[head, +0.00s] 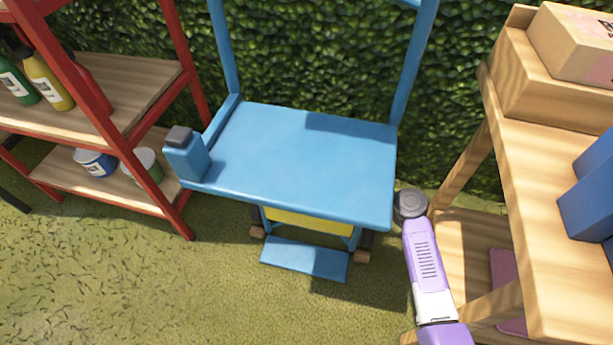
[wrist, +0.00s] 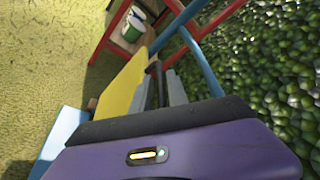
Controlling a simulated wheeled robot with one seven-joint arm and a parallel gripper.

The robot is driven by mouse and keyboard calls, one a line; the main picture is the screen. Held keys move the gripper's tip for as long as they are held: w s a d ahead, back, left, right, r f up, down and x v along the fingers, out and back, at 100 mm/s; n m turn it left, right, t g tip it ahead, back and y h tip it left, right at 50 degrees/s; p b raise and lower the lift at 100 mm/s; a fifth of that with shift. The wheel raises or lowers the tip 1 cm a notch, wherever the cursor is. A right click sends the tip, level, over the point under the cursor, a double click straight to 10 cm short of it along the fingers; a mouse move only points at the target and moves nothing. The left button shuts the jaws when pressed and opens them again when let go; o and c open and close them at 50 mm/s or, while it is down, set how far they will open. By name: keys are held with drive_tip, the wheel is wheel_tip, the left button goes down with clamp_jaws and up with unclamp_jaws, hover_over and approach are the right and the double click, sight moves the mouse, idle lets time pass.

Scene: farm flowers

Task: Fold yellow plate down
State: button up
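A blue hand cart (head: 300,150) with a flat top stands upright in front of the hedge. The yellow plate (head: 310,224) shows under the front of the cart's top in the head view. In the wrist view the yellow plate (wrist: 124,88) stands tilted just left of my gripper (wrist: 160,88). My gripper's grey fingers are close together with a dark part between them or behind them. Whether they touch the plate or hold anything is unclear. In the head view my arm reaches down to the cart's right side, and the gripper is hidden behind the cart's top.
A blue footboard (head: 304,258) sits low at the cart's front. A red shelf (head: 130,150) with bottles and cans stands left. A wooden shelf (head: 555,190) with boxes stands close on the right, beside my arm. Grass in front is clear.

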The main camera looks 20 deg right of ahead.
drive_tip(key=shift+x, duration=1.3)
clamp_jaws()
idle(0.5)
